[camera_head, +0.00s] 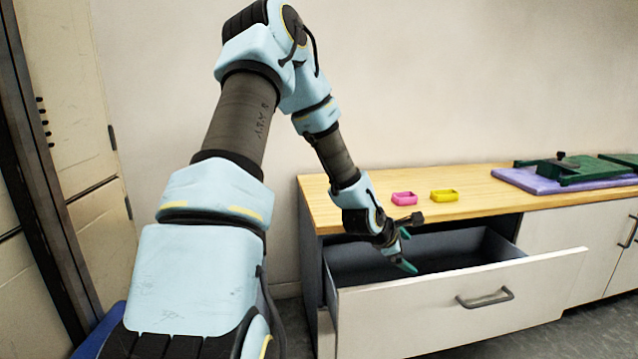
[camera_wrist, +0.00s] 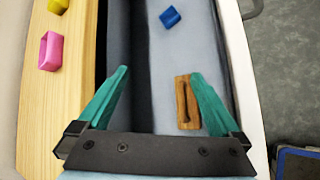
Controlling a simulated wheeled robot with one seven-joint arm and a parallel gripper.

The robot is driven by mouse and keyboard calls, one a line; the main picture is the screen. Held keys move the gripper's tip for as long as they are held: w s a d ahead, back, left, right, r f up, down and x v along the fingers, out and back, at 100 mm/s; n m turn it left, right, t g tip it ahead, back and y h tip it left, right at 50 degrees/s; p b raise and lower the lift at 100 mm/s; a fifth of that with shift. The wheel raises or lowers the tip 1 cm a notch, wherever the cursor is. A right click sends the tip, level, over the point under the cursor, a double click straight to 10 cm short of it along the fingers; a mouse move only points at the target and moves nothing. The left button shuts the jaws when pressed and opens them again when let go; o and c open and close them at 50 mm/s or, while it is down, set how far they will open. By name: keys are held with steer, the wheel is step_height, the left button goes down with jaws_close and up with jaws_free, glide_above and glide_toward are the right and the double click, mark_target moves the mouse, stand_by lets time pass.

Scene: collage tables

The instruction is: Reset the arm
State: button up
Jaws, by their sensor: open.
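My gripper (camera_head: 408,250) is open above the pulled-out drawer (camera_head: 470,305) of the cabinet. In the wrist view its two green fingers (camera_wrist: 158,95) are spread wide with nothing between them. Below them on the drawer floor (camera_wrist: 150,80) lie a wooden block with a dark slot (camera_wrist: 187,100), near the right finger, and a small blue block (camera_wrist: 170,17) farther off. Both look apart from the fingers. The head view does not show these drawer items.
On the wooden tabletop (camera_head: 330,205) stand a pink open piece (camera_head: 404,198) and a yellow one (camera_head: 444,196). A purple mat (camera_head: 510,180) with a dark green frame (camera_head: 575,172) lies at right. The drawer front juts out over the floor. A beige locker (camera_head: 70,130) stands at left.

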steer(key=s+a+r+m+y, duration=0.2)
steer(key=a+m, duration=0.2)
steer(key=a, duration=0.4)
steer(key=s+a+r+m+y, duration=0.2)
steer(key=a+m+y, duration=0.1)
steer(key=a+m, duration=0.3)
steer(key=s+a+r+m+g+y, duration=0.1)
steer(key=s+a+r+m+g, duration=0.2)
steer(key=s+a, duration=0.4)
steer(key=s+a+r+m+y, duration=0.1)
steer(key=s+a+r+m, duration=0.1)
steer(key=s+a+m, duration=0.45)
step_height(320, 180, down, 18)
steer(key=a+r+n+g+b, duration=0.1)
steer(key=n+b, duration=0.1)
steer(key=b, duration=1.6)
step_height(320, 180, up, 37)
steer(key=p, duration=3.8)
steer(key=shift+w, duration=0.15)
steer(key=shift+a, duration=0.1)
